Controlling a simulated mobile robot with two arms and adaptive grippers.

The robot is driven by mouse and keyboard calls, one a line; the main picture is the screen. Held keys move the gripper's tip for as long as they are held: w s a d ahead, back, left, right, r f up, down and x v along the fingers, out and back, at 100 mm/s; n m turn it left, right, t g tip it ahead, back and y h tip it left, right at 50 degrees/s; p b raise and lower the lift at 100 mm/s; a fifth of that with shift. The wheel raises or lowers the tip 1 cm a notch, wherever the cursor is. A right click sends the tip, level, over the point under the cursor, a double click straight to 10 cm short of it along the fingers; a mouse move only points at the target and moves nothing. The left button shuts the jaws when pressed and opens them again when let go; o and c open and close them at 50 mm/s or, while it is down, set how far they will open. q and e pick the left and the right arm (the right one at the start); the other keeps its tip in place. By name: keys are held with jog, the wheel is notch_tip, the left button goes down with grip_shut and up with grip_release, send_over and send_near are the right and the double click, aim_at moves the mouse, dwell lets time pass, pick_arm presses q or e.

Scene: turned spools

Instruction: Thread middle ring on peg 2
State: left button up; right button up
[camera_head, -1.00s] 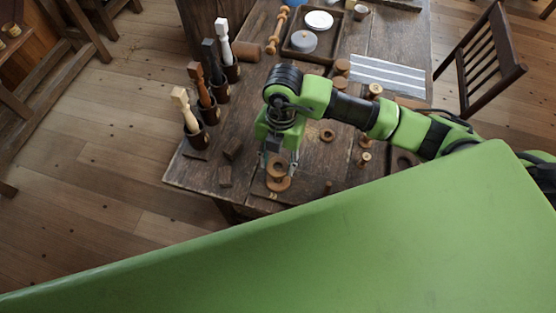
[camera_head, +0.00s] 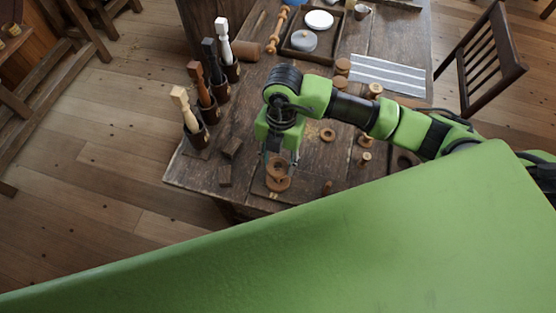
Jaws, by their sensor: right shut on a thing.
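My right gripper (camera_head: 280,164) points down over the near edge of the wooden table. It is shut on a brown wooden ring (camera_head: 277,177). Another round wooden piece (camera_head: 279,188) shows just under the held ring, close to it. I cannot tell whether the two touch or whether a peg passes through the held ring. Another wooden ring (camera_head: 328,134) lies flat on the table to the right of the gripper. A short upright dark peg (camera_head: 327,187) stands near the front edge. My left gripper is not in view.
Several cups with wooden handles (camera_head: 193,122) stand along the table's left side. A dark tray (camera_head: 290,50) with pale discs is at the back. A striped grey sheet (camera_head: 388,74) and small spools (camera_head: 365,158) lie to the right. My green body hides the foreground.

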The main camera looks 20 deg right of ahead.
aim_at(278, 170)
jog(key=shift+f+b, duration=1.15)
jog(key=shift+f, duration=0.45)
dwell(0.5)
jog(key=o, duration=1)
jog(key=o, duration=0.6)
jog(key=shift+c, duration=0.2)
jog(key=shift+r, duration=0.1)
notch_tip(278, 170, up, 10)
jog(key=p, duration=0.7)
jog(key=shift+p, duration=0.4)
